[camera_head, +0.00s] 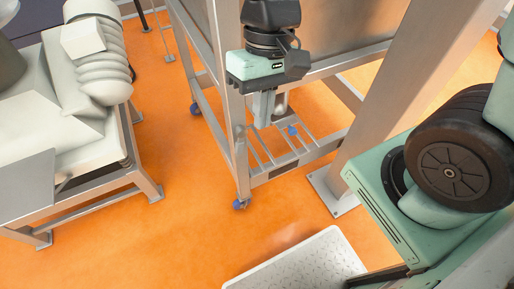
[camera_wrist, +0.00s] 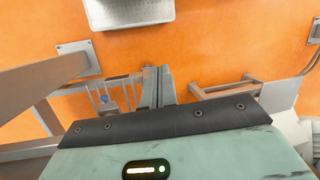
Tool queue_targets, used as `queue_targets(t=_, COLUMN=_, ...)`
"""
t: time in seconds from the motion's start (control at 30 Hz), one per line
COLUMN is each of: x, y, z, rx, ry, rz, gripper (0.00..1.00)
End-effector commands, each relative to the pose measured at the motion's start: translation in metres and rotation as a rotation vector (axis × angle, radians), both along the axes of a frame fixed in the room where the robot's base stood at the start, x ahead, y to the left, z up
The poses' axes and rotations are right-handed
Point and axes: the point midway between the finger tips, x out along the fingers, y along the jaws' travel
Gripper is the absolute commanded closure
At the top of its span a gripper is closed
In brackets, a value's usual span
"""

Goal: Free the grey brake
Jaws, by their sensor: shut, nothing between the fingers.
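A metal frame (camera_head: 222,100) stands on casters with blue parts: a front caster (camera_head: 241,204), a left caster (camera_head: 194,109) and another blue part (camera_head: 292,130) behind the lower bars. I cannot make out a grey brake lever on any of them; they are too small to tell. My gripper (camera_head: 263,120) points down in front of the frame, above its lower bars, with its fingers together and empty. In the wrist view my gripper (camera_wrist: 157,72) shows its two grey fingers side by side. A blue caster part (camera_wrist: 105,99) lies left of them, apart from the fingers.
A thick metal post with a bolted foot (camera_head: 333,190) stands right of the frame. A bench (camera_head: 100,185) with pale machine parts is at the left. A textured metal plate (camera_head: 300,262) lies at the bottom. Orange floor (camera_head: 180,215) is clear between bench and frame.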

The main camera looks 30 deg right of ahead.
Motion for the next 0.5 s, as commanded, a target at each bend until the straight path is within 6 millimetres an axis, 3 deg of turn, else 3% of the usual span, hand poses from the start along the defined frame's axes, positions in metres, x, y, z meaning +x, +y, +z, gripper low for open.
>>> queue_targets(t=0.03, x=0.007, y=-0.004, z=-0.016, rx=0.007, ry=0.031, rz=-0.059, gripper=1.00)
queue_targets(t=0.27, x=0.043, y=-0.025, z=-0.071, rx=0.064, ry=0.205, rz=-0.400, gripper=1.00)
queue_targets(t=0.5, x=0.103, y=-0.081, z=-0.164, rx=0.194, ry=0.479, rz=-0.948, gripper=1.00)
